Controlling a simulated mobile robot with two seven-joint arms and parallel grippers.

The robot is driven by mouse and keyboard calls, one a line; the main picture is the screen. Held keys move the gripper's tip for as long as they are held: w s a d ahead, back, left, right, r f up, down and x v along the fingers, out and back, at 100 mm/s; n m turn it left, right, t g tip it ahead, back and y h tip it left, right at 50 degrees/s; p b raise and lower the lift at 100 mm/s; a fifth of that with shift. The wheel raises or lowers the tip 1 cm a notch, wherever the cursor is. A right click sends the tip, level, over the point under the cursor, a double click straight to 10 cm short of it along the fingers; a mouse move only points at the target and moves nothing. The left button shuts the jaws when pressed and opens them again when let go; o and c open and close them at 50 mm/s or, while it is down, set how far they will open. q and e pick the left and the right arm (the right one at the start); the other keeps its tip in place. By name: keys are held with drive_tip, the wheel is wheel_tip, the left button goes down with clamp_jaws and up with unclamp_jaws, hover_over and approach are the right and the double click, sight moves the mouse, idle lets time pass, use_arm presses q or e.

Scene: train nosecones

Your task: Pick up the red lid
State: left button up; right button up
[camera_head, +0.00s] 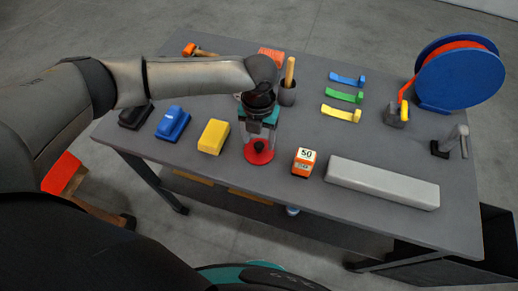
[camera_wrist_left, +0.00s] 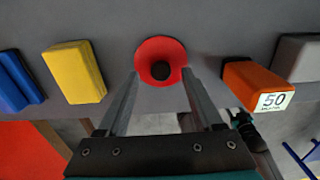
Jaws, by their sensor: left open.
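The red lid (camera_head: 259,153) is a round red disc with a dark knob in its middle, lying on the grey table near its front edge. In the left wrist view the lid (camera_wrist_left: 147,52) is at the upper middle, with its dark knob facing the camera. My left gripper (camera_head: 259,140) is above the lid, pointing down, with its fingers apart. In the left wrist view the left gripper (camera_wrist_left: 161,78) has its two fingertips at either side of the lid's lower part, with nothing between them gripped. I cannot tell the exact height over the lid. My right gripper is not in view.
A yellow block (camera_head: 213,137) stands left of the lid and an orange block marked 50 (camera_head: 303,162) right of it. A long grey bar (camera_head: 382,183) lies farther right. Behind my gripper stands a dark cup (camera_head: 288,96) with a wooden handle. A blue reel (camera_head: 457,75) is at the far right.

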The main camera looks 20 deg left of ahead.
use_arm(q)
drive_tip(key=shift+f, duration=0.75)
drive_tip(key=shift+c, duration=0.4)
clamp_jaws()
